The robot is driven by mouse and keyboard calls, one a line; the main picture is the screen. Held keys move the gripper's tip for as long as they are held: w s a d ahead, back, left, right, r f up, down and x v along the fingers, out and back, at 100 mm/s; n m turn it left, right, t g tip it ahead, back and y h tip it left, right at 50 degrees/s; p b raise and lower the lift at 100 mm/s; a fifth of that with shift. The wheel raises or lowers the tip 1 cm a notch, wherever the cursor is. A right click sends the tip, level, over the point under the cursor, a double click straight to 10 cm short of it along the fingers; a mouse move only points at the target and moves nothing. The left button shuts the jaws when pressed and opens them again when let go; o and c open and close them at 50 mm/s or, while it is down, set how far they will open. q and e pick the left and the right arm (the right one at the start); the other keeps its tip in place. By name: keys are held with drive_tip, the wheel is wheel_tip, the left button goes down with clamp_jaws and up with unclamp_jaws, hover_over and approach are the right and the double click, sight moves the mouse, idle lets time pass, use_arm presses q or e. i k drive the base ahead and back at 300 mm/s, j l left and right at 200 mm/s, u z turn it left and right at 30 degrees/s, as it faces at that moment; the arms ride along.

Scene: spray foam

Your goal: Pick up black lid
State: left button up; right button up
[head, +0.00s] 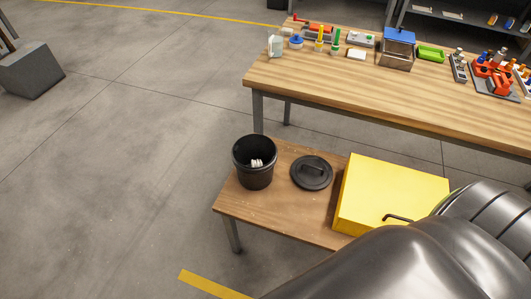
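The black lid (312,172) is a round, flat disc with a raised handle on top. It lies flat on a low wooden table (287,217), between a black bucket and a yellow box, apart from the bucket. The black bucket (254,164) stands upright and open, with some small white items (257,163) inside. Neither of my grippers is in the head view.
A yellow box (390,192) with a dark handle sits right of the lid. A taller workbench (400,95) with tools and bins stands behind. A dark, glossy body covers the lower right. Open grey floor (110,150) lies to the left.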

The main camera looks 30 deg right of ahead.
sight(310, 171)
drive_tip(key=z, duration=1.55)
